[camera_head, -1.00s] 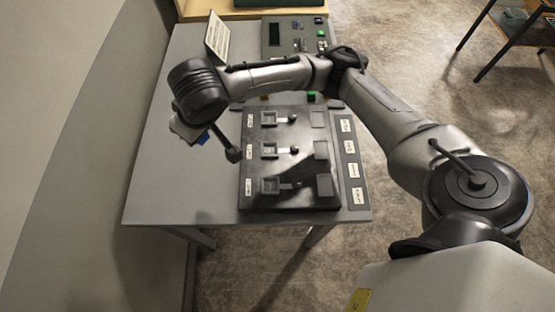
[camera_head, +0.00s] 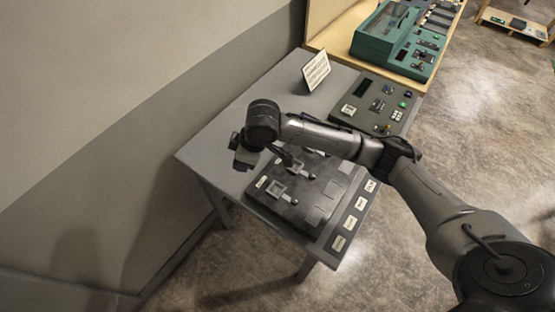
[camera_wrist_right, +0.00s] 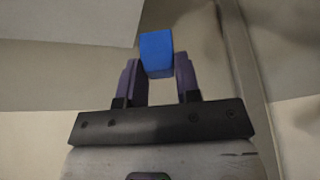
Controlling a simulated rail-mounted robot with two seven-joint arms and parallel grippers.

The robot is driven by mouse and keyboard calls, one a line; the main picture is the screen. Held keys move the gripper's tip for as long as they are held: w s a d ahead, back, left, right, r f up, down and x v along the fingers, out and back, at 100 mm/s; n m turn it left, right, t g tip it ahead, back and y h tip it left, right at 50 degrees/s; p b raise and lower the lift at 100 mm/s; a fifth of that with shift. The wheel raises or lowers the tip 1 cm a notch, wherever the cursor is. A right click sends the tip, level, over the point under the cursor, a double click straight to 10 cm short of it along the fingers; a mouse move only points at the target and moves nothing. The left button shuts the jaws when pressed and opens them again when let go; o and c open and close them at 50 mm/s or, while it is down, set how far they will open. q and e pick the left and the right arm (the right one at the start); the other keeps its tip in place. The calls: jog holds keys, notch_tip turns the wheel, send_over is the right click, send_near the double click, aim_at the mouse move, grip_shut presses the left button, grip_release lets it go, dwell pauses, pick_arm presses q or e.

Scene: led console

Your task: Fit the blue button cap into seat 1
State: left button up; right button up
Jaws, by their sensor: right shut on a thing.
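The blue button cap (camera_wrist_right: 156,54) is a plain blue block in the right wrist view. My right gripper (camera_wrist_right: 159,72) is shut on it, with a finger on each side. In the head view my right gripper (camera_head: 243,158) hangs over the left part of the grey table, to the left of the console. The cap cannot be made out there. The dark console plate (camera_head: 325,176) carries square seats and small levers; two seats show and my arm covers others. I cannot read which seat is number 1. My left gripper is out of view.
A grey control panel (camera_head: 377,103) and a white printed card (camera_head: 316,70) stand at the table's back. A green device (camera_head: 388,40) sits on a wooden bench behind. The table's left part (camera_head: 218,139) is bare. A wall runs along the left.

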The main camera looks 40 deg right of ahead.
jog(key=s+d+f+n+g+p, duration=0.1)
jog(key=d+f+n+p, duration=0.1)
jog(key=f+n, duration=0.2)
jog(key=s+d+f+n+g+y+p, duration=0.1)
jog(key=s+d+f+n+g+p, duration=0.1)
jog(key=f, duration=0.4)
jog(key=s+d+f+n+g+p, duration=0.1)
jog(key=d+f+n+p, duration=0.2)
jog(key=d+f+n, duration=0.1)
jog(key=shift+s+f+n+y+p, duration=0.15)
jog(key=shift+f+n, duration=0.25)
jog(key=shift+n, duration=0.2)
jog(key=shift+s+f+n+y+p, duration=0.15)
jog(key=shift+f+n, duration=0.2)
jog(key=shift+n, duration=0.25)
jog(key=shift+f, duration=0.25)
dwell(0.3)
jog(key=shift+f+b, duration=0.4)
jog(key=shift+b, duration=0.1)
jog(key=shift+f+b, duration=0.35)
jog(key=shift+f, duration=0.1)
dwell(0.6)
